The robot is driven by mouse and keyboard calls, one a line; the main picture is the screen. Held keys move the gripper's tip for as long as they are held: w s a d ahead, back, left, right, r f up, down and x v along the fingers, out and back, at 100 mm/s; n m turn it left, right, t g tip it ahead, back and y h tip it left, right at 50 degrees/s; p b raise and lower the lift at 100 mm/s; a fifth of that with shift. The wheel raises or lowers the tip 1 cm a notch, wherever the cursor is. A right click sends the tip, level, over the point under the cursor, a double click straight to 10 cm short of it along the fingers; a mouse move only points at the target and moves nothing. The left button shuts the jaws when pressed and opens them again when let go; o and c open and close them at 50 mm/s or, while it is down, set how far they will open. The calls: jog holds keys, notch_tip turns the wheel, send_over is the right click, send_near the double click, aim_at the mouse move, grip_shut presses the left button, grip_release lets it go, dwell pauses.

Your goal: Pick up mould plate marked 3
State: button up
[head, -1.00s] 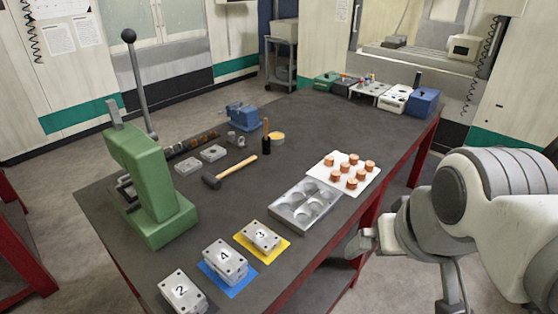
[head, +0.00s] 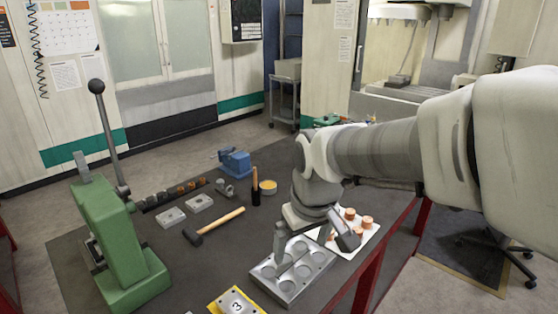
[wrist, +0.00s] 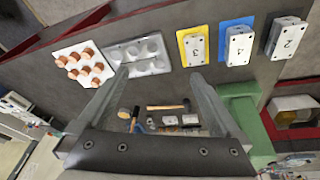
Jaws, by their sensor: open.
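The mould plate marked 3 (wrist: 195,48) is a grey metal block with corner holes, lying on a yellow mat (wrist: 181,36). In the head view the plate (head: 238,300) is cut by the bottom edge. My gripper (head: 313,246) is open and empty, above the bench over the silver tray with round pockets. In the wrist view my gripper (wrist: 160,78) has its fingers spread, and plate 3 lies just beyond the right fingertip. The plate marked 4 (wrist: 239,47) sits on a blue mat, and the plate marked 2 (wrist: 286,40) lies beyond it.
The pocketed tray (head: 262,272) and a white board (head: 362,240) with copper-coloured cylinders lie beneath and beside my gripper. A green lever press (head: 115,240) stands at the left. A hammer (head: 217,226), blue vise (head: 236,162) and small grey blocks lie farther back.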

jog(key=w+a+f+n+g, duration=0.2)
jog(key=w+a+f+n, duration=0.25)
jog(key=a+f, duration=0.7)
jog(key=p, duration=0.1)
send_over(237, 306)
jog(key=shift+m, duration=0.25)
jog(key=f, duration=1.1)
jog(key=shift+s+d, duration=0.1)
jog(key=shift+d, duration=0.25)
jog(key=shift+a+f+p, duration=0.2)
jog(key=shift+f+p, duration=0.45)
jog(key=shift+f, duration=2)
grip_shut()
